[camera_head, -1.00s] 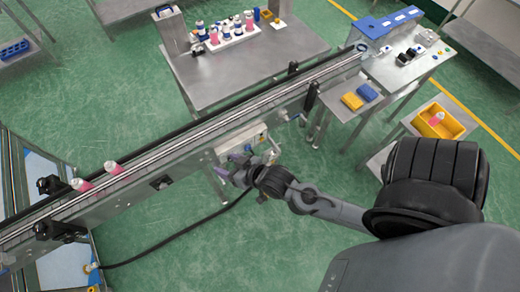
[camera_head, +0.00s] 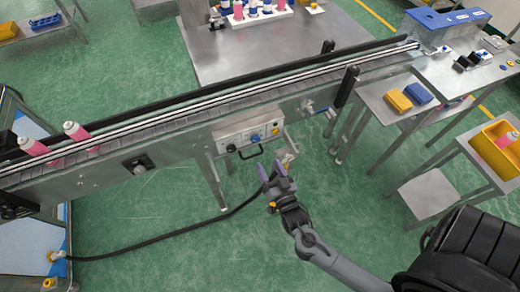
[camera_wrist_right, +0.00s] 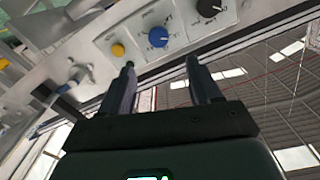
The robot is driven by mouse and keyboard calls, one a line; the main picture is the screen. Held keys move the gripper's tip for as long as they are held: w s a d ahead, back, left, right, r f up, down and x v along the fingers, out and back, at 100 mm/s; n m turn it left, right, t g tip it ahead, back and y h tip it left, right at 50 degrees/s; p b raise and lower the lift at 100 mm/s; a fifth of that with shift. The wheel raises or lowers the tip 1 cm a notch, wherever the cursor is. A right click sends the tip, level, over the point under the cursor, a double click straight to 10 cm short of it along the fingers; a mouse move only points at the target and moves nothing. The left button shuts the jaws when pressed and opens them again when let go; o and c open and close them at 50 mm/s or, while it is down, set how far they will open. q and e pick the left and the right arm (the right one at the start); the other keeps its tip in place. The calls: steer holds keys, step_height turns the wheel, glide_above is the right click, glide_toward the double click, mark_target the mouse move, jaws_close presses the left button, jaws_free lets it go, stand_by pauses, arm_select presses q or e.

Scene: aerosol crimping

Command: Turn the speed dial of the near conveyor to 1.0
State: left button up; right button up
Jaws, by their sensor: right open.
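The near conveyor (camera_head: 180,118) runs diagonally across the head view. Its control box (camera_head: 248,135) hangs on its near side, with a blue knob (camera_head: 255,138) in the middle of the panel. The wrist view shows the panel close: the blue knob (camera_wrist_right: 158,37) and a black knob (camera_wrist_right: 208,10), both with scale marks, and a yellow button (camera_wrist_right: 118,50). I cannot read the settings or tell which knob is the speed dial. My right gripper (camera_head: 271,169) is open and empty, apart from the box, its fingers (camera_wrist_right: 161,63) pointing toward the panel. My left gripper is not in view.
A black cable (camera_head: 170,235) lies on the green floor. Pink cans (camera_head: 75,131) stand on the conveyor's left end. Small tables with a yellow bin (camera_head: 495,150) stand at the right.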

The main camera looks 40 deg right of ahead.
mark_target(256, 140)
steer(key=x, duration=1)
steer(key=shift+w+d+f+b, duration=0.1)
steer(key=shift+w+d+b, duration=0.05)
steer(key=shift+w+b, duration=0.25)
steer(key=shift+c, duration=0.2)
steer(key=c, duration=1)
